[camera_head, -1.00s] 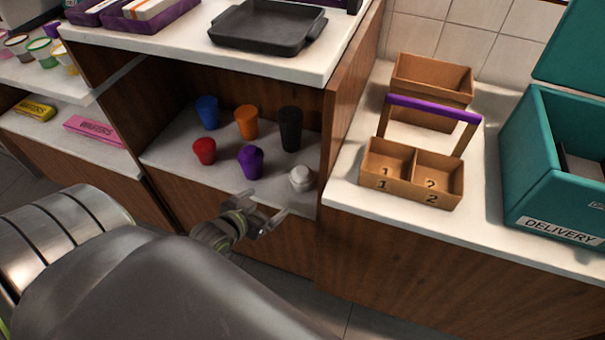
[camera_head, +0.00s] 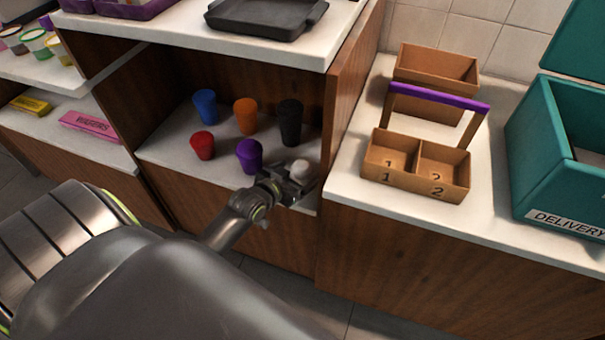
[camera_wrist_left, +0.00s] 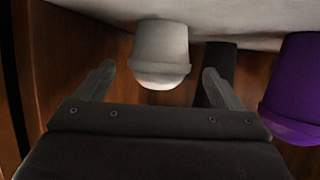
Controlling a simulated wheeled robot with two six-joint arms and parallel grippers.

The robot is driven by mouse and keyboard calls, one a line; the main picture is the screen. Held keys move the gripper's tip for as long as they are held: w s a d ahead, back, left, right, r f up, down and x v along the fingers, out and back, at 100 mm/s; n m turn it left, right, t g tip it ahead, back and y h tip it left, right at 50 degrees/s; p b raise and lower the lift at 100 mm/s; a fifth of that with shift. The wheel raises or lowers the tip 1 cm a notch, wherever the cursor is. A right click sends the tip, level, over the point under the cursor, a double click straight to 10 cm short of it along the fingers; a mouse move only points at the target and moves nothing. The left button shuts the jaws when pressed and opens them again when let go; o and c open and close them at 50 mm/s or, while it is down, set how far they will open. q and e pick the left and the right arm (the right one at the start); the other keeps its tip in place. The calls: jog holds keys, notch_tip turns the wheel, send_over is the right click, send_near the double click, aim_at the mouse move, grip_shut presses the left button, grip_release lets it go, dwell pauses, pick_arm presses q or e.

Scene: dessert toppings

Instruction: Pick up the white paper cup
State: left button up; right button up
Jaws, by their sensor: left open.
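The white paper cup (camera_head: 301,169) stands at the front right of the cubby shelf, partly hidden by my left gripper (camera_head: 286,180). In the left wrist view the white cup (camera_wrist_left: 160,53) appears upside down in the picture, centred ahead of the gap between the two fingers. My left gripper (camera_wrist_left: 157,85) is open, with one finger to each side of the cup's line. The cup looks slightly beyond or level with the fingertips; I cannot tell contact. My right gripper is not in view.
A purple cup (camera_head: 249,155) stands close left of the gripper. Black (camera_head: 290,122), orange (camera_head: 246,116), blue (camera_head: 206,106) and red (camera_head: 203,145) cups stand around it. The cubby's right wall (camera_head: 349,98) is near. A cardboard carrier (camera_head: 415,182) sits on the right counter.

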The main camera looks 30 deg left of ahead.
aim_at(305, 169)
pick_arm(q)
jog(key=shift+f+b+x, duration=0.2)
jog(key=shift+b+x, duration=0.25)
jog(key=shift+x, duration=2.2)
jog(key=shift+s, duration=0.1)
jog(key=c, duration=1.1)
jog(key=shift+r, duration=0.1)
jog(key=shift+c, duration=0.2)
